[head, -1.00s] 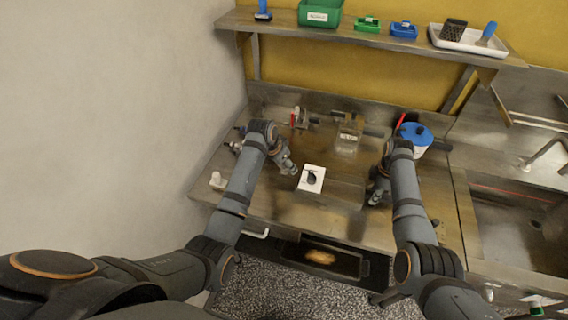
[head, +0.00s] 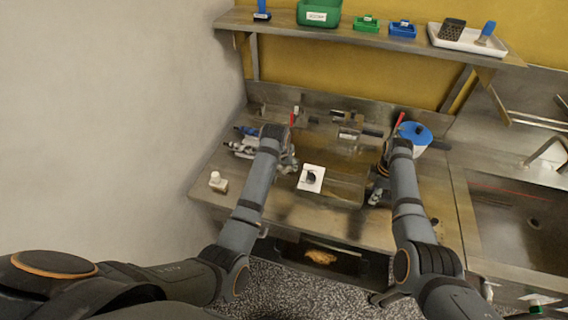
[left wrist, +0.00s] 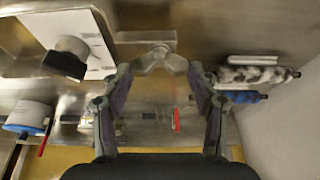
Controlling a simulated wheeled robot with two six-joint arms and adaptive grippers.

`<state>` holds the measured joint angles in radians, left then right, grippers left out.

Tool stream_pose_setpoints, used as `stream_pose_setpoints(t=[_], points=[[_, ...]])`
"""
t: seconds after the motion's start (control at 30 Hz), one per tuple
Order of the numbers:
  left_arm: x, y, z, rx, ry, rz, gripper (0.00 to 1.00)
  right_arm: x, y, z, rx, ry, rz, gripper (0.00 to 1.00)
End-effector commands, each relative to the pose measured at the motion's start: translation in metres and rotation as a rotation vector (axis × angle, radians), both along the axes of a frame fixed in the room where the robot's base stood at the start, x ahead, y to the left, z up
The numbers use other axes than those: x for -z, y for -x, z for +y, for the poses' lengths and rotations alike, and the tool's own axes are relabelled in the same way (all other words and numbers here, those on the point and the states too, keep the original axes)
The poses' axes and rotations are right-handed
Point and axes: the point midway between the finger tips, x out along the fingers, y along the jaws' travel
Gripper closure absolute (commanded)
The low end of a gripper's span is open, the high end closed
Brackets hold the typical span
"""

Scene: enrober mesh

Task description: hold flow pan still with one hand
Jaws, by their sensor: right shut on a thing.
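The flow pan (head: 347,190) looks like the low steel tray on the bench, right of the white card. My right gripper (head: 376,196) is at its right edge, shut; the fingers' contact is mostly hidden in the head view. My left gripper (head: 290,165) is left of the white card. In the left wrist view, its fingers (left wrist: 160,72) are spread, with a metal three-lobed knob (left wrist: 160,57) showing between them. I cannot tell whether the fingers touch it.
A white card (head: 311,178) with a dark round piece lies mid-bench. A blue-lidded white tub (head: 415,137) stands behind my right arm. Rollers (left wrist: 255,75) lie at left. A small white bottle (head: 217,182) is at the left edge. A shelf (head: 370,38) hangs above.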

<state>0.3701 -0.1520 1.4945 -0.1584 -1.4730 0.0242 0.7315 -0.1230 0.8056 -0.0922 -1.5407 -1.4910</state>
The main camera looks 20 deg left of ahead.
Motion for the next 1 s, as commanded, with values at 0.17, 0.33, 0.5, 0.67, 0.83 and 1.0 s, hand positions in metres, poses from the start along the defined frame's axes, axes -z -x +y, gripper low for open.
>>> stream_pose_setpoints(t=[0.17, 0.33, 0.5, 0.67, 0.83, 1.0], points=[[0.000, 0.000, 0.000, 0.000, 0.001, 0.000, 0.17, 0.000, 0.000, 0.001, 0.000, -0.001, 0.001, 1.00], [0.000, 0.000, 0.000, 0.001, 0.001, 0.000, 0.17, 0.000, 0.000, 0.001, -0.001, -0.002, 0.001, 1.00], [-0.002, 0.000, 0.000, 0.001, 0.001, -0.001, 0.17, 0.000, 0.000, 0.001, -0.001, -0.002, 0.000, 1.00], [-0.025, 0.009, -0.001, 0.000, 0.003, -0.004, 0.17, 0.000, 0.000, 0.001, 0.000, -0.002, 0.000, 1.00], [-0.054, 0.021, -0.001, 0.001, 0.002, -0.003, 0.17, 0.000, 0.000, 0.001, 0.000, -0.001, 0.000, 1.00], [-0.068, 0.028, -0.001, 0.001, 0.002, 0.000, 0.17, 0.000, 0.000, 0.001, -0.001, -0.001, 0.000, 1.00]])
